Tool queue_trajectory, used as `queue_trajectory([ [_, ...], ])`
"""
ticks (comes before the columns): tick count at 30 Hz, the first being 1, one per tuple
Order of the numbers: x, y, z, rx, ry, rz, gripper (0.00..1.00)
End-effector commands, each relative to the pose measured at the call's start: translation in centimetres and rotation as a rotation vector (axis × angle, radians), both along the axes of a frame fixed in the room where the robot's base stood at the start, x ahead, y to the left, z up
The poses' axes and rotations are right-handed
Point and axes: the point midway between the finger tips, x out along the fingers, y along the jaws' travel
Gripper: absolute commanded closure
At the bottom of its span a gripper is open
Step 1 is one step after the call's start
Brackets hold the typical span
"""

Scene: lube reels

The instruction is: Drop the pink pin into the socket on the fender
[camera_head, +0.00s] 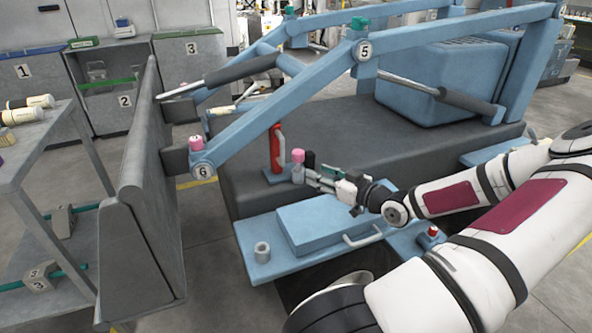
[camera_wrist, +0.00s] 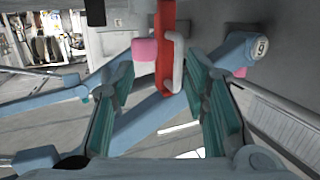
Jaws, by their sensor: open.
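The pink pin (camera_head: 298,156) has a pink head over a grey lower part and stands upright on the dark deck, beside a red upright piece. Its pink head (camera_wrist: 145,50) also shows in the wrist view, ahead of and between my fingers. My gripper (camera_head: 311,178) is open and close to the pin's right side; contact cannot be told. In the wrist view its teal fingers (camera_wrist: 168,82) are spread apart with nothing clamped. A grey ring-shaped socket (camera_head: 262,247) stands on the light-blue fender (camera_head: 249,231), nearer the camera and left of the pin.
The red piece (camera_head: 276,147) with a grey handle stands close by the pin. Another pink-topped pin (camera_head: 197,143) sits at joint 6 of the blue loader arm (camera_head: 275,107). A raised blue box (camera_head: 325,228) lies right of the socket. A red-topped pin (camera_head: 433,231) stands farther right.

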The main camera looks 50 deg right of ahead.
Motion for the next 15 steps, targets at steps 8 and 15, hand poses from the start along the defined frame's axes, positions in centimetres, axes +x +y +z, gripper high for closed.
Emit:
queue_trajectory([
  [8,-1.0,-1.6,0.9,-0.03,-0.129,-0.047,0.58],
  [15,3.4,-2.6,0.8,-0.029,-0.127,-0.045,0.58],
])
